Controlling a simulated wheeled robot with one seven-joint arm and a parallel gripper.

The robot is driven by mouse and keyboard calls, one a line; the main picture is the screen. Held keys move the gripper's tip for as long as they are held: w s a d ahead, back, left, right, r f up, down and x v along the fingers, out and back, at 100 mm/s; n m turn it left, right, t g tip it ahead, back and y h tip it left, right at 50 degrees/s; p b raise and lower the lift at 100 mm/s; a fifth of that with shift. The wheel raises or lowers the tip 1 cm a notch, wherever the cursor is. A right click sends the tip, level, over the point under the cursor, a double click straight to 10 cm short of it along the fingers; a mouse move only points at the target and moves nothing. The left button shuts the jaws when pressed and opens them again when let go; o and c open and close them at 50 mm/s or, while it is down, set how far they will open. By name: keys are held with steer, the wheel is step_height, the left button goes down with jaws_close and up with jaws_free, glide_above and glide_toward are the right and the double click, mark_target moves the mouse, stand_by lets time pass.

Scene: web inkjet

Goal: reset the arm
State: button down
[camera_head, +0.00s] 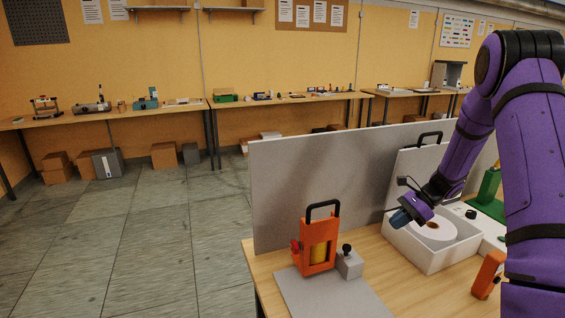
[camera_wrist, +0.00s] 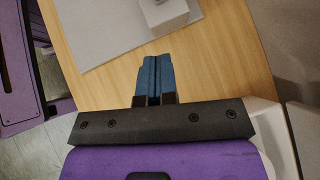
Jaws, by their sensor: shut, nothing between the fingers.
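My purple arm reaches in from the right in the head view. My gripper (camera_head: 402,219) is shut and empty, above the left wall of a white box (camera_head: 422,256) on the wooden table (camera_head: 383,272). In the wrist view my gripper (camera_wrist: 154,68) shows two blue fingers pressed together, with bare wood beyond them. Nothing is between the fingers.
An orange device (camera_head: 318,245) with a black handle stands beside a grey block (camera_head: 349,263) on a grey plate (camera_head: 325,297). A grey panel (camera_head: 320,180) rises behind. An orange part (camera_head: 487,274) stands front right. The floor at left is open.

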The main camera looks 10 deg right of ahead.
steer(key=s+a+r+n+h, duration=0.2)
steer(key=s+a+r+n, duration=0.35)
steer(key=r, duration=0.55)
steer(key=s+a+r+n+h, duration=0.35)
steer(key=s+a+r, duration=0.2)
steer(key=r, duration=0.45)
steer(key=s+a+r+n+t+h, duration=0.1)
steer(key=s+r+n, duration=0.3)
steer(key=s, duration=0.6)
steer(key=s+a+r+n+t+h, duration=0.2)
steer(key=s+r+n+t+h, duration=0.1)
steer(key=s, duration=0.8)
steer(key=r+n, duration=0.1)
steer(key=n, duration=0.1)
steer(key=shift+a+r+n+t, duration=0.3)
